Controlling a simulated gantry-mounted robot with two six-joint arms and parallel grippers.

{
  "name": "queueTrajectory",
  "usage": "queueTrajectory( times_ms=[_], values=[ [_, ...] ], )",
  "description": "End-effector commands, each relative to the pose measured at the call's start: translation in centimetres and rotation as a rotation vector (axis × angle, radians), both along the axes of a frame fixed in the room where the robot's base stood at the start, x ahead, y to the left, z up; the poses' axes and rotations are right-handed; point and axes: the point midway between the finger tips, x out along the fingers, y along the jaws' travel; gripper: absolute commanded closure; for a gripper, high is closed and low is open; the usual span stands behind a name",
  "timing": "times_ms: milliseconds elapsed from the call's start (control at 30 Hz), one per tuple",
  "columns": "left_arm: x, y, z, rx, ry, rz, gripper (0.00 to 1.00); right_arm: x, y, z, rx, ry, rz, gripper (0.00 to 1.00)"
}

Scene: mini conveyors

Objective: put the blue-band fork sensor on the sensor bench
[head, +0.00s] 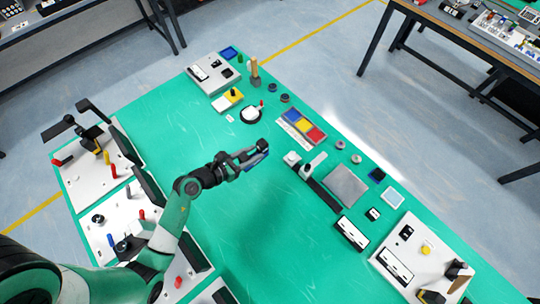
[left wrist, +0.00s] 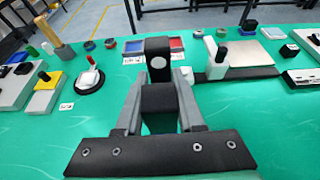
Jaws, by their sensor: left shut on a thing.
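My left gripper (head: 246,158) is above the middle of the green table in the head view. It is shut on a dark part with a blue patch, which looks like the blue-band fork sensor (head: 258,160). In the left wrist view the black part (left wrist: 158,62), with a pale round spot, stands upright between the fingertips. I cannot tell for certain which fixture is the sensor bench. A dark rail with white blocks (head: 309,166) and a grey plate (head: 346,184) lie just right of the gripper. My right gripper is not in view.
A round white dial (head: 250,114) and a yellow-and-white block (head: 228,99) are farther left. White stations (head: 404,265) stand front right and along the left edge. The green surface below the gripper is clear.

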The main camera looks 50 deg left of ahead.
Motion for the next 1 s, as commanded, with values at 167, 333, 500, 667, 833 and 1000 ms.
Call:
queueTrajectory(
  times_ms=[167,333,500,667,833,1000],
  values=[
    [4.2,0.2,-4.2,0.000,-0.001,-0.001,1.00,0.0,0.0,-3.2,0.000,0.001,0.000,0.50],
    [6.2,0.3,-6.3,0.000,-0.001,0.000,1.00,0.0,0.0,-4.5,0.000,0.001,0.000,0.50],
    [6.5,0.4,-6.3,0.000,-0.002,0.001,1.00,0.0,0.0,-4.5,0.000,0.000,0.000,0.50],
    [7.0,0.4,-8.7,-0.002,0.001,0.001,1.00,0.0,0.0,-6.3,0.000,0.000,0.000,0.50],
    [7.0,0.4,-10.1,-0.001,0.000,0.001,1.00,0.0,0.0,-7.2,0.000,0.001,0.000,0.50],
    [7.0,0.4,-9.9,0.000,-0.001,0.001,1.00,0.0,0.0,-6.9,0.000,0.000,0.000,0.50]
  ],
)
